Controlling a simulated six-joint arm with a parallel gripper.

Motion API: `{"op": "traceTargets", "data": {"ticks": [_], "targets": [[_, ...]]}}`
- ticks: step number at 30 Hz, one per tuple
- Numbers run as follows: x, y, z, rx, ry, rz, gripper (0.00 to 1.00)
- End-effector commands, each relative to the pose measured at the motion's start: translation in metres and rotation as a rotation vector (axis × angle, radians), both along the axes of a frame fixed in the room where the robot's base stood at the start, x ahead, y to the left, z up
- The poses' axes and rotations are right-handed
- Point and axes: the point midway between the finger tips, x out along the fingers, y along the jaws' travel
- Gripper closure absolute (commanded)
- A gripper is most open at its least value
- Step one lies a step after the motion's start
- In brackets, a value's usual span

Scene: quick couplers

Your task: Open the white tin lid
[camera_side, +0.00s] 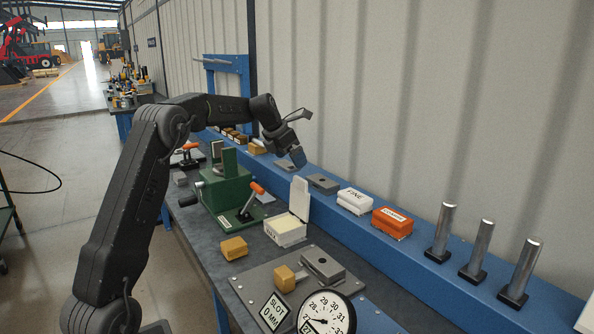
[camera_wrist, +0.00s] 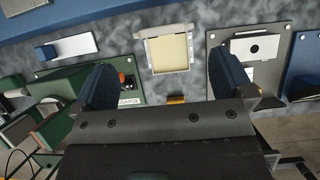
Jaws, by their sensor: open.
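A white tin (camera_side: 286,230) stands on the bench with its lid (camera_side: 299,198) raised upright at the back. Its pale cream inside shows in the wrist view (camera_wrist: 168,52), where the lid is seen nearly edge-on (camera_wrist: 166,29). A second white tin (camera_side: 355,201), marked FINE, sits shut on the blue ledge. My gripper (camera_side: 297,157) is above and behind the open tin in the side view, clear of it. In the wrist view its blue fingers are wide apart (camera_wrist: 164,82) with nothing between them.
An orange tin (camera_side: 392,222) and several metal posts (camera_side: 480,246) stand on the blue ledge (camera_side: 425,258). A green fixture with an orange-handled clamp (camera_side: 250,203) is left of the open tin. A tan block (camera_side: 234,248) and a grey plate (camera_side: 255,288) lie in front.

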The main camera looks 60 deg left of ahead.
Motion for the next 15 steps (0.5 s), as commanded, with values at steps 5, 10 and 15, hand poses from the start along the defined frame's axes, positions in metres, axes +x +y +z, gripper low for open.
{"op": "traceTargets", "data": {"ticks": [5,10,15], "targets": [[-0.015,0.0,0.029,0.002,-0.001,0.001,0.01],[-0.022,0.0,0.042,0.0,0.0,0.0,0.01],[-0.024,0.0,0.045,-0.001,0.001,0.0,0.01]]}}
